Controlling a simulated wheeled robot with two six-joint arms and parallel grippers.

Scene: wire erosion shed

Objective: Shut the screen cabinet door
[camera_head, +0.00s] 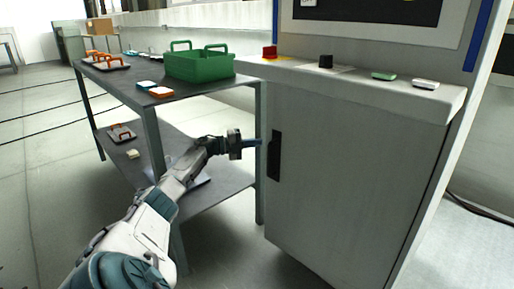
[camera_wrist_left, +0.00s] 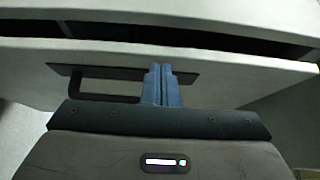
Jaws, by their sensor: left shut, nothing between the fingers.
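The screen cabinet (camera_head: 375,95) stands on the right in the head view. Its grey door (camera_head: 345,185) carries a dark upright handle (camera_head: 273,156) near its left edge. In the left wrist view the door (camera_wrist_left: 225,85) shows with the handle (camera_wrist_left: 85,88), and a dark gap runs along the door's edge, so it looks ajar. My left gripper (camera_head: 257,143) is shut and empty, its blue fingers (camera_wrist_left: 160,72) just beside the handle. Whether the fingertips touch the door cannot be told. My right gripper is not in view.
A dark two-level table (camera_head: 215,88) stands left of the cabinet, close to my left arm. It holds a green crate (camera_head: 200,66) and several small items. The cabinet ledge bears a red switch (camera_head: 269,52) and a black knob (camera_head: 325,61). Floor in front is clear.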

